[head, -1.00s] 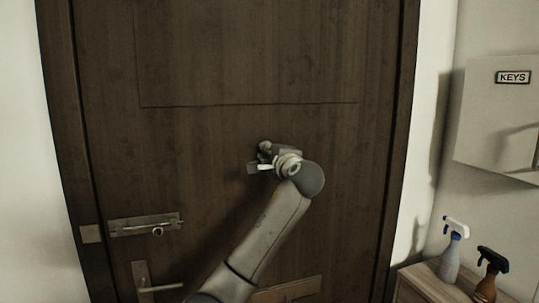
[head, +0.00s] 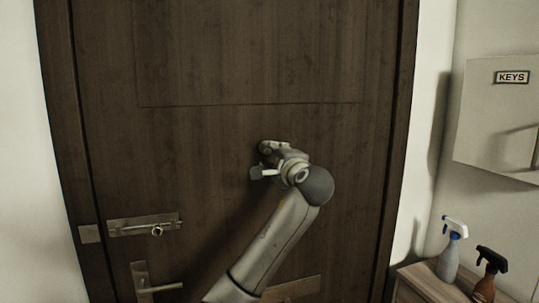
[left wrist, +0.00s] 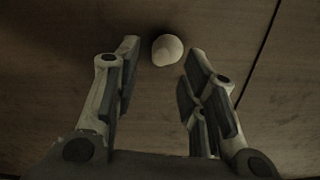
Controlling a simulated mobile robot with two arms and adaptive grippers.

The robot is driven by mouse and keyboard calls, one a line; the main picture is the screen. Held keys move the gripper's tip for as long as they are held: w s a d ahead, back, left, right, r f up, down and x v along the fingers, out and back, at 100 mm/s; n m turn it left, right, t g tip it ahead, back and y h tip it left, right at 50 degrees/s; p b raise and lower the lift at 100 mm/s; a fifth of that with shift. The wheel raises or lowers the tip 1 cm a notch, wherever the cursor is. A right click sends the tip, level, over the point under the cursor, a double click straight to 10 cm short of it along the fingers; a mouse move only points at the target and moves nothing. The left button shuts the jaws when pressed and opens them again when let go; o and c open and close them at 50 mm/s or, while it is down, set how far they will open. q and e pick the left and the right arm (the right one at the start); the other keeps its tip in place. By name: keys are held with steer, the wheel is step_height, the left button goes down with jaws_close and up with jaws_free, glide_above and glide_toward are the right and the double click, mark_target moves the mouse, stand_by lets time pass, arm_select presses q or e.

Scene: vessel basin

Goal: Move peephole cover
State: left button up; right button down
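The peephole cover (left wrist: 167,50) is a small, pale, rounded piece on the dark wooden door (head: 200,60). In the left wrist view it shows just ahead of and between my fingertips, with a gap to either side. In the head view I cannot clearly tell it apart from my gripper. My left gripper (head: 262,161) is close to the door's middle; in the left wrist view its two fingers (left wrist: 163,60) are spread apart and hold nothing. My right gripper is in neither view.
A slide bolt (head: 145,225) and a lever handle (head: 155,287) are at the door's lower left. A key box (head: 500,110) hangs on the right wall. A white-topped spray bottle (head: 450,255) and a brown one (head: 488,277) stand on a wooden cabinet (head: 432,283).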

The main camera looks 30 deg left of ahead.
arm_select(q)
steer(key=v, duration=0.8)
steer(key=shift+s+d, duration=0.1)
